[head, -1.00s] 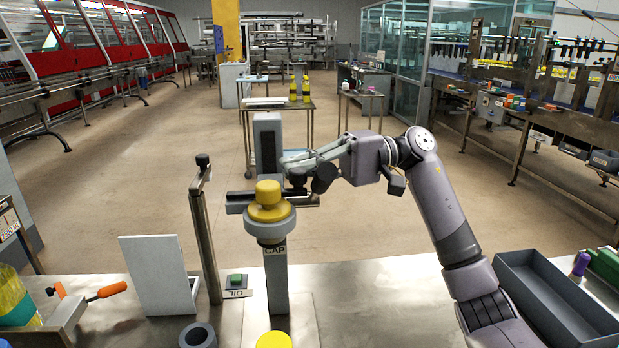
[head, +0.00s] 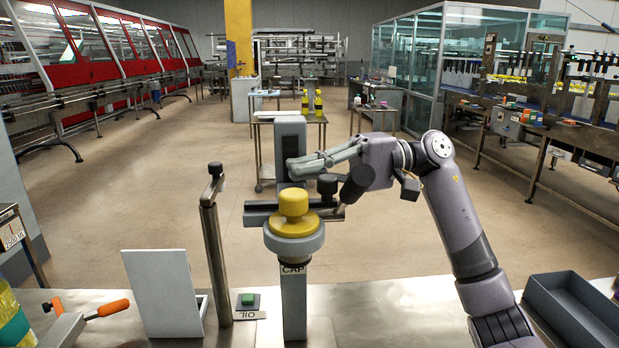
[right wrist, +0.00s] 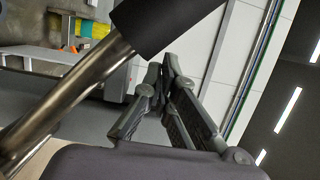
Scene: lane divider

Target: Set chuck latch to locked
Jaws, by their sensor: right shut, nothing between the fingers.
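The chuck post (head: 294,300), labelled CAP, stands upright with a grey collar (head: 294,240) and a yellow stepped cap on top (head: 293,205). Behind the cap is a dark horizontal bar (head: 260,207) with a black knob (head: 327,186). A metal lever with a black grip (head: 358,184) slants up at the right; it seems to be the latch, but its setting cannot be read. The lever's grip also crosses the right wrist view (right wrist: 165,22). My right gripper (head: 292,168) is shut and empty, beyond the lever and above the bar. My left gripper is out of view.
A metal post (head: 215,250) and white panel (head: 162,290) stand left of the chuck. A green button (head: 248,299) marked OIL lies between post and chuck. An orange-handled tool (head: 110,308) is far left. A grey bin (head: 575,310) sits at right, beside my right arm.

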